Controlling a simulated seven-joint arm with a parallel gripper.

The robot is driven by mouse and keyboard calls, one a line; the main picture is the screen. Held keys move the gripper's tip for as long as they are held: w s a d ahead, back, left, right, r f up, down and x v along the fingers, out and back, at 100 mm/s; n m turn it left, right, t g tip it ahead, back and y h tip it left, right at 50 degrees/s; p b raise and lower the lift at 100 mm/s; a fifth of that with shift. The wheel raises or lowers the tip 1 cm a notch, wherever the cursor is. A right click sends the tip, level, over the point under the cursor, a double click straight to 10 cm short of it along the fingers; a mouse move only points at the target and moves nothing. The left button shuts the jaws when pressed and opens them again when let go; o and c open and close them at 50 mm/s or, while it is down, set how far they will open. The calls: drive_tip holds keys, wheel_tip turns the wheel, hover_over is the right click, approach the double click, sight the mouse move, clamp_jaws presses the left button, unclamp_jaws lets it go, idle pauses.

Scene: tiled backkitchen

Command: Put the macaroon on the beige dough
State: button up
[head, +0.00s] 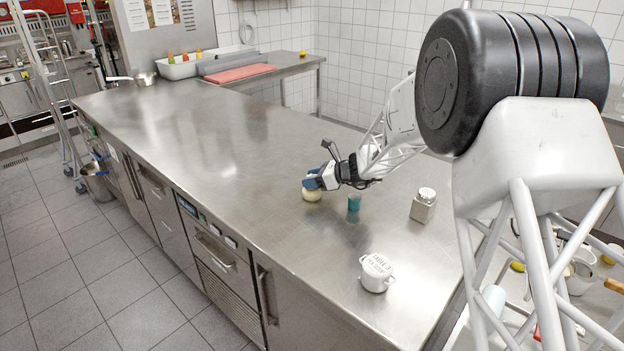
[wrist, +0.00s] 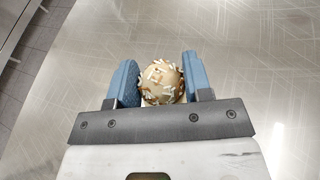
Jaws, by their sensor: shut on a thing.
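My gripper (head: 313,183) has its blue fingers closed on both sides of a small round macaroon (wrist: 162,80), pale brown with white flecks. In the head view the fingers hide most of it. A pale beige round thing (head: 312,195), likely the beige dough, shows just below the fingertips on the steel counter. I cannot tell from these views whether the macaroon touches it. In the wrist view the gripper (wrist: 160,80) covers whatever lies under the macaroon.
A teal cup (head: 354,203) stands just right of my gripper. A metal shaker (head: 423,205) and a white lidded pot (head: 376,273) stand farther right and nearer. The steel counter (head: 200,130) is clear to the left. A red board (head: 240,73) lies at the back.

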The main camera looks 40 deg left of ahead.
drive_tip(key=shift+f, duration=0.15)
drive_tip(key=o, duration=0.9)
drive_tip(key=v, duration=1.2)
idle(0.7)
